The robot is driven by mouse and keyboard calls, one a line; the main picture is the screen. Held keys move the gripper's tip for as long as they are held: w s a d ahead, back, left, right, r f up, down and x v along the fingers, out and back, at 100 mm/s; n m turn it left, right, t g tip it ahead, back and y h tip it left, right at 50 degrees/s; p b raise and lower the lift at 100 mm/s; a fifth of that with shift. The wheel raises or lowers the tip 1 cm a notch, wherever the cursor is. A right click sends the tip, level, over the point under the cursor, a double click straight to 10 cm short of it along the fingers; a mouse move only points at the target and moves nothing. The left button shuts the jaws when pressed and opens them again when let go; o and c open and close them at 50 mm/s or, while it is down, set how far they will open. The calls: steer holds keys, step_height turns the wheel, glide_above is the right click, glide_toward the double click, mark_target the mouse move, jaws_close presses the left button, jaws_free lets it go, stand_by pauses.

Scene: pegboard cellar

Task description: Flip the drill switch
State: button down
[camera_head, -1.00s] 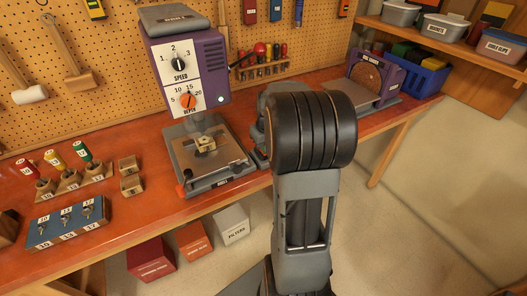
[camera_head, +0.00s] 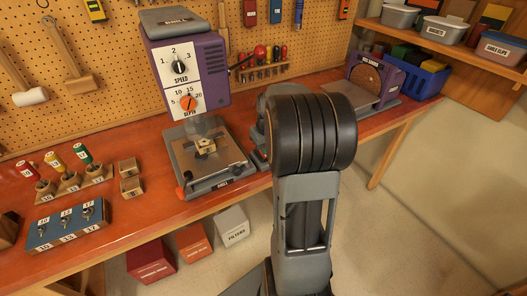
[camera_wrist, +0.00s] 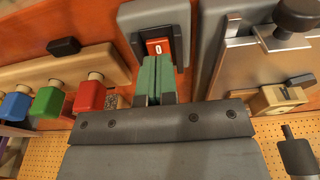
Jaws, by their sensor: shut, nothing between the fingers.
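The purple and grey drill press (camera_head: 188,70) stands on the bench in the head view, with a SPEED dial (camera_head: 179,67) and an orange DEPTH dial (camera_head: 188,103). In the wrist view a red switch (camera_wrist: 157,46) marked 0 sits in a grey housing (camera_wrist: 126,18). My gripper (camera_wrist: 158,62) is shut and empty, its green fingertips together just in front of the switch and over its lower edge. I cannot tell whether they touch it. In the head view my arm hides the switch and the fingertips.
The drill's base plate with a clamped wooden block (camera_wrist: 278,98) lies right of the switch in the wrist view. A wooden rack with blue, green and red handles (camera_wrist: 48,102) lies left. In the head view a purple disc sander (camera_head: 374,78) stands at the bench's right end.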

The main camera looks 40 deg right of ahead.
steer(key=shift+r+p, duration=2.05)
steer(key=shift+r, duration=0.95)
